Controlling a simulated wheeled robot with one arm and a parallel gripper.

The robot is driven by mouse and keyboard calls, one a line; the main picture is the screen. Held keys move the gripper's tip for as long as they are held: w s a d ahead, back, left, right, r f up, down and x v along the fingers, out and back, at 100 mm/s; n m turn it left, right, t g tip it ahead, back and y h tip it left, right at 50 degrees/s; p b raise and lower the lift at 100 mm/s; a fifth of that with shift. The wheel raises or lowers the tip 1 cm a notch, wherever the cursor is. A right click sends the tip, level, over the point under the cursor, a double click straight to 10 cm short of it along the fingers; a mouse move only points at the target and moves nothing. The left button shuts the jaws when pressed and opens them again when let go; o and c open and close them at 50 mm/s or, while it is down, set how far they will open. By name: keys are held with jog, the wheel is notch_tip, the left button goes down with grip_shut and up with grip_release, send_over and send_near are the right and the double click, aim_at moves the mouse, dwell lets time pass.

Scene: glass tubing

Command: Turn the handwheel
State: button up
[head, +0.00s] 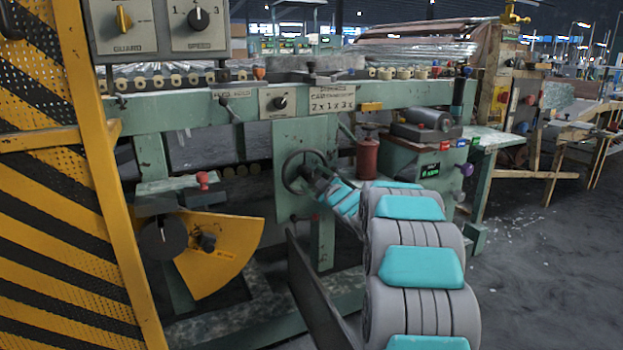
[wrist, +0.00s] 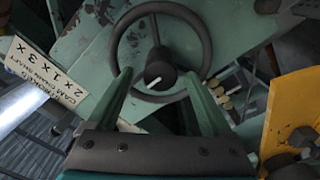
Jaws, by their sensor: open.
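The handwheel (head: 285,175) is a dark ring on the green machine's front panel, in the middle of the head view. In the wrist view the handwheel (wrist: 114,45) fills the upper middle, with a spoke and a dark round knob (wrist: 158,74) bearing a white mark. My gripper (wrist: 157,78) is open, its two green fingers apart on either side of the knob, near the lower rim. I cannot tell whether they touch the rim. In the head view my gripper (head: 322,180) is at the wheel's right side, partly hidden by my arm.
A yellow fan-shaped plate (head: 225,250) with dark knobs is below left of the wheel. A yellow-and-black striped guard (head: 60,210) stands at the far left. A red cylinder (head: 368,158) and a green box (head: 425,170) are to the right. Open floor (head: 540,260) lies at right.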

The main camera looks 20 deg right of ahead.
jog(key=shift+w, duration=1)
jog(key=shift+c, duration=0.2)
grip_shut()
